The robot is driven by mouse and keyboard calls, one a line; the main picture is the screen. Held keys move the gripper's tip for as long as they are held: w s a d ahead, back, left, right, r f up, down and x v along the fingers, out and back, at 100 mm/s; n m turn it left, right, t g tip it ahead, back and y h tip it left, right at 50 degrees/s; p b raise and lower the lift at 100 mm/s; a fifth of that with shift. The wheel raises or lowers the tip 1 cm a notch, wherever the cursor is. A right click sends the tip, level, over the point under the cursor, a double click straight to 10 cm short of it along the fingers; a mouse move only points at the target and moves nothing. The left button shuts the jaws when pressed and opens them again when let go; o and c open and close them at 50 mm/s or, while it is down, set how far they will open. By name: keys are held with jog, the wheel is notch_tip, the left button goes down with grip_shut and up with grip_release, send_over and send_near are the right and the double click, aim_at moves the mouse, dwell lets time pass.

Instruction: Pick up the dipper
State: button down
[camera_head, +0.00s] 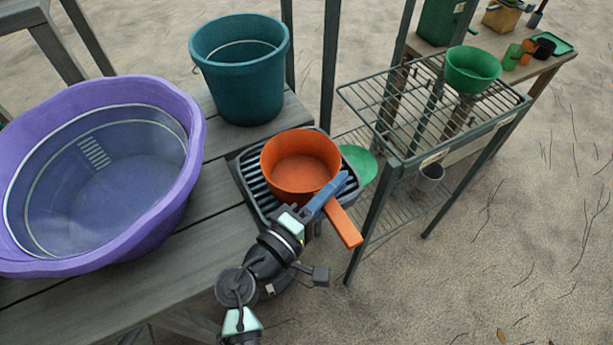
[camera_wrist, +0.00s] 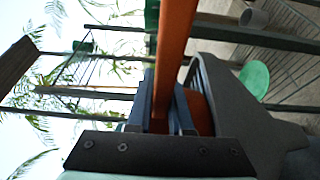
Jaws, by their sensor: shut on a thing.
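The orange dipper (camera_head: 301,166) has a round bowl and a flat handle that points down and to the right in the head view. Its bowl is over a dark ribbed tray (camera_head: 252,186) at the right end of the wooden bench. I cannot tell whether the bowl touches the tray. My gripper (camera_head: 326,200) is shut on the handle, close to the bowl. In the wrist view, the orange handle (camera_wrist: 174,50) runs between the two fingers of my gripper (camera_wrist: 172,105). Part of the handle is hidden by the fingers.
A large purple basin (camera_head: 185,190) fills the bench's left side. A teal bucket (camera_head: 240,90) stands behind the dipper. A wire rack (camera_head: 400,100) to the right holds a green bowl (camera_head: 472,70). A grey cup (camera_head: 430,178) and green disc (camera_head: 358,162) sit lower. Sandy ground is open at the right.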

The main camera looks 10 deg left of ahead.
jog(key=shift+a+f, duration=0.1)
jog(key=shift+f, duration=0.15)
dwell(0.6)
